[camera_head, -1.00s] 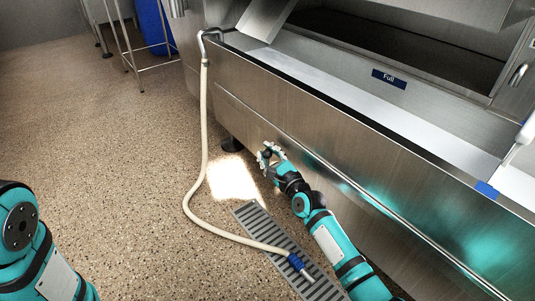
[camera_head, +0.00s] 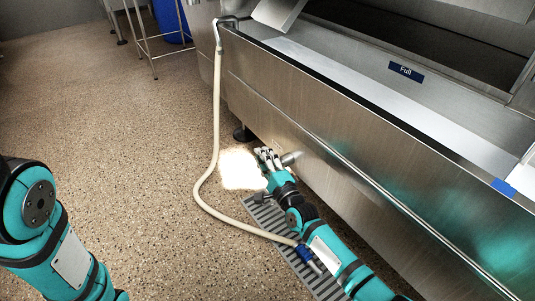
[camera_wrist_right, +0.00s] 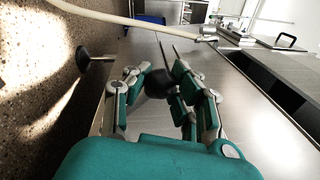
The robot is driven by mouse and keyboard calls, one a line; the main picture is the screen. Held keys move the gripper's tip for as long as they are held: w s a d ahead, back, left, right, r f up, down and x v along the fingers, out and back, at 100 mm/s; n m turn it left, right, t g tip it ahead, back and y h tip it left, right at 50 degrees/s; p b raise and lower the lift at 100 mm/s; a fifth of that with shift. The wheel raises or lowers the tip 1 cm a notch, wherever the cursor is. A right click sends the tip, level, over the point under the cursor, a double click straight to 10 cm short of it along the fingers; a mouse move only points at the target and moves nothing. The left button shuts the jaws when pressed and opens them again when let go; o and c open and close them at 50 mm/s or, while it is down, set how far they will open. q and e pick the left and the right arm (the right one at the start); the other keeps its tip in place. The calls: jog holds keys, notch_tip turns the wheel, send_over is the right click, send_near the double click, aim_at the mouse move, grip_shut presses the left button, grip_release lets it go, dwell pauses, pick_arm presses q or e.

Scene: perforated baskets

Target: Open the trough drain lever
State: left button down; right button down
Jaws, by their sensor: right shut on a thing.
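The steel trough (camera_head: 330,120) runs diagonally across the right of the head view. My right gripper (camera_head: 266,156) is low beside its near wall, just above the floor. A short grey pipe stub (camera_head: 291,158) sticks out from the wall right beside the gripper. In the wrist view my right gripper (camera_wrist_right: 160,80) has its fingers closed around a dark rounded piece (camera_wrist_right: 158,84), which looks like the drain lever's handle. The fingers hide most of the lever, so its angle cannot be told. My left gripper is out of view; only part of that arm shows.
A cream hose (camera_head: 216,120) hangs from the trough's corner and loops over the floor to a blue nozzle (camera_head: 304,254) beside my right arm. A floor grate (camera_head: 268,214) lies under the arm. A trough foot (camera_head: 242,133) stands close to the gripper. The floor at left is open.

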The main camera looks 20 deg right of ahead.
jog(key=shift+s+a+f+n+y+b, duration=0.2)
jog(key=shift+a+f+n, duration=0.15)
jog(key=shift+f+n, duration=0.5)
jog(key=shift+s+a+f+n+y+b, duration=0.2)
jog(key=shift+a+f+n, duration=0.2)
jog(key=shift+n, duration=0.75)
jog(key=c, duration=1.3)
grip_release()
jog(key=shift+d, duration=0.15)
jog(key=shift+r, duration=0.1)
jog(key=v, duration=1.2)
